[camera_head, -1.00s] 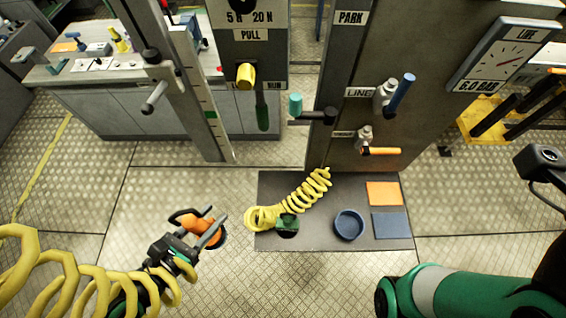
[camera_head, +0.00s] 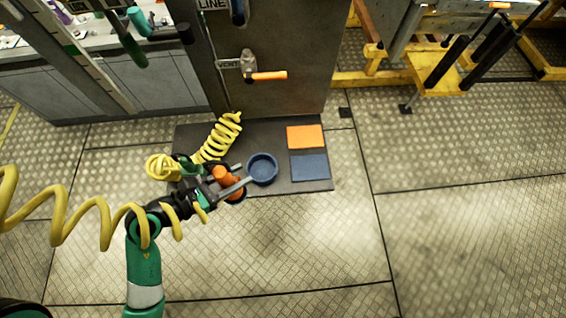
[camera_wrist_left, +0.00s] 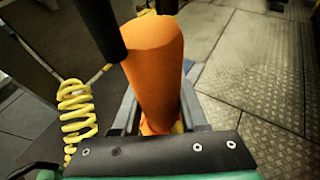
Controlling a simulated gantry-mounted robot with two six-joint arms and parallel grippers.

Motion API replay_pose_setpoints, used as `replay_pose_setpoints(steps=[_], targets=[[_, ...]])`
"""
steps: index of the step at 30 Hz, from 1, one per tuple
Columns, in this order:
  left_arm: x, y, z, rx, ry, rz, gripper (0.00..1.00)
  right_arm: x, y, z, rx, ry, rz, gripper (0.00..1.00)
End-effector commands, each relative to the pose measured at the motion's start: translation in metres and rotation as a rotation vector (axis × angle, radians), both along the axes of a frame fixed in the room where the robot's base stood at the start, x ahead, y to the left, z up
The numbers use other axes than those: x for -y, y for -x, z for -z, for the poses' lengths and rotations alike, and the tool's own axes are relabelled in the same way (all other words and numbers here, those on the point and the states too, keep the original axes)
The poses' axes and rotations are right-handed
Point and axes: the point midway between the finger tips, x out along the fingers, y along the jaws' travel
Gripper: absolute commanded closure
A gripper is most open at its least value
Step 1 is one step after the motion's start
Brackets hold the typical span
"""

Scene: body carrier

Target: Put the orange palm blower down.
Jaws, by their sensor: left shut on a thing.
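My left gripper (camera_head: 245,173) is shut on the orange palm blower (camera_head: 226,178). In the head view it shows over the front edge of the dark mat (camera_head: 257,134), just left of the round blue dish (camera_head: 262,168). I cannot tell how high the blower is above the mat. In the left wrist view the blower's orange body (camera_wrist_left: 153,65) stands large between the fingers, with a black part across its upper left. The mat also carries an orange square (camera_head: 304,136) and a blue square (camera_head: 310,167). My right gripper is out of view.
A vent valve with an orange handle (camera_head: 268,76) sticks out above the mat. The floor in front and to the right is clear.

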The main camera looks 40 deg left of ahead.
Motion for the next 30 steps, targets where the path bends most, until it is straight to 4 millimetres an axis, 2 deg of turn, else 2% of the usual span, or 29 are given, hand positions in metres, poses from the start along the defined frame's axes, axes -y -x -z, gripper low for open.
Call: replay_pose_setpoints(steps=[3,7,10,14,20,21,24,30], targets=[[-0.006,0.002,0.009,0.003,-0.002,-0.019,1.0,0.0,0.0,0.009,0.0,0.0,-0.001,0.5],[-0.008,0.001,0.008,0.004,-0.002,-0.025,1.0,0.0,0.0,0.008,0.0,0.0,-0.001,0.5],[-0.008,-0.006,0.011,0.004,-0.001,-0.023,1.0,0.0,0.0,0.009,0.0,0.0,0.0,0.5],[-0.01,-0.033,0.024,0.005,-0.003,-0.019,1.0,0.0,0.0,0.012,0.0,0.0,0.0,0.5],[-0.014,-0.088,0.048,0.006,-0.003,-0.02,1.0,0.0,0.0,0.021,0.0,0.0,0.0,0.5],[-0.015,-0.096,0.058,0.003,-0.001,-0.021,1.0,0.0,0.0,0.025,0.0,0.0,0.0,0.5],[-0.017,-0.113,0.081,0.003,0.0,-0.022,1.0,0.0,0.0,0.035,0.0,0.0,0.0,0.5],[-0.019,-0.132,0.101,0.005,-0.001,-0.024,1.0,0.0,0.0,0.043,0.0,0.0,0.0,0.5]])
